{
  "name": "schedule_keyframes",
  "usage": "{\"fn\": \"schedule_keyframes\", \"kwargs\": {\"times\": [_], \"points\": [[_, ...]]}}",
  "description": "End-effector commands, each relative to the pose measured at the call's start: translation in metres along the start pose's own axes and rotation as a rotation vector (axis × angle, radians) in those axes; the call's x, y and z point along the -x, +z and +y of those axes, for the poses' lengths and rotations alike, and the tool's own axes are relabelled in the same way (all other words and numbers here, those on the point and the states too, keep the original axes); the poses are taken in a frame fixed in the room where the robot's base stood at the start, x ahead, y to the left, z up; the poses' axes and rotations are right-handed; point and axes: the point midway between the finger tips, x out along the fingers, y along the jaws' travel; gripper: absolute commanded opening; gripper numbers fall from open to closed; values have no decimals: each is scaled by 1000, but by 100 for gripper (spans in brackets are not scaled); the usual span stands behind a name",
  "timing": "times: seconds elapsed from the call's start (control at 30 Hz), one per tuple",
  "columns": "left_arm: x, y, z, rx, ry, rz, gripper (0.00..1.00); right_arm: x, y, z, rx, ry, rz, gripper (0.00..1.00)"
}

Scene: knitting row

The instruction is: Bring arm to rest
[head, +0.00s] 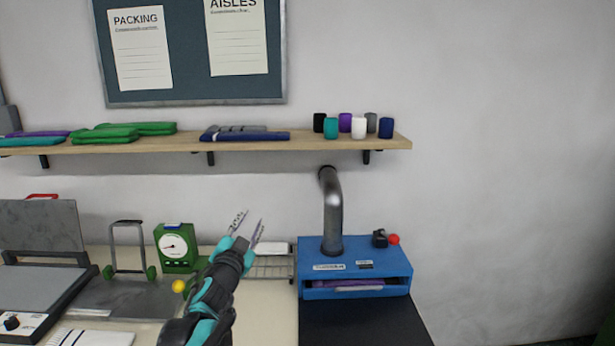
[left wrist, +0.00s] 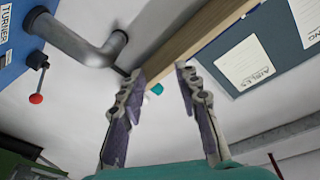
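My left arm reaches up from the bottom of the head view, black with teal parts. Its gripper (head: 248,228) is raised above the table, in front of the wall, between the green dial scale (head: 177,246) and the blue machine (head: 354,268). In the left wrist view the two fingers of the left gripper (left wrist: 160,88) stand well apart. Nothing is held between them; the shelf edge and wall show behind. My right gripper is in neither view.
A wooden shelf (head: 300,145) with folded cloths and several coloured spools runs above. A grey pipe (head: 333,215) rises from the blue machine. A press (head: 40,245) stands at the left. A wire rack (head: 270,267) lies behind the gripper. Wall space at the right is bare.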

Motion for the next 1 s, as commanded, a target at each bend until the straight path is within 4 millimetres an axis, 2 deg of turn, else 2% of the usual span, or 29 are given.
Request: {"fn": "schedule_keyframes", "kwargs": {"times": [0.03,0.1,0.17,0.23,0.33,0.4,0.5,0.6,0.7,0.77,1.0], "points": [[27,10,-11,48,-36,-82,33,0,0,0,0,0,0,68],[64,32,-19,120,-73,-208,33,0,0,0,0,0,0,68],[98,52,-19,183,-89,-320,33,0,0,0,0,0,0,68],[142,77,-11,256,-90,-450,33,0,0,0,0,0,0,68],[209,112,16,359,-57,-635,33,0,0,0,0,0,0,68],[253,132,41,424,-15,-750,33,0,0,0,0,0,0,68],[307,152,77,499,57,-881,33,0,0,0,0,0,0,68],[346,164,106,552,124,-972,33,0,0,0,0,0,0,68],[370,169,125,585,171,-1025,33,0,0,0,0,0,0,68],[377,170,131,596,187,-1042,33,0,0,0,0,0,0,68],[381,171,134,601,197,-1052,33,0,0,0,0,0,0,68]]}}
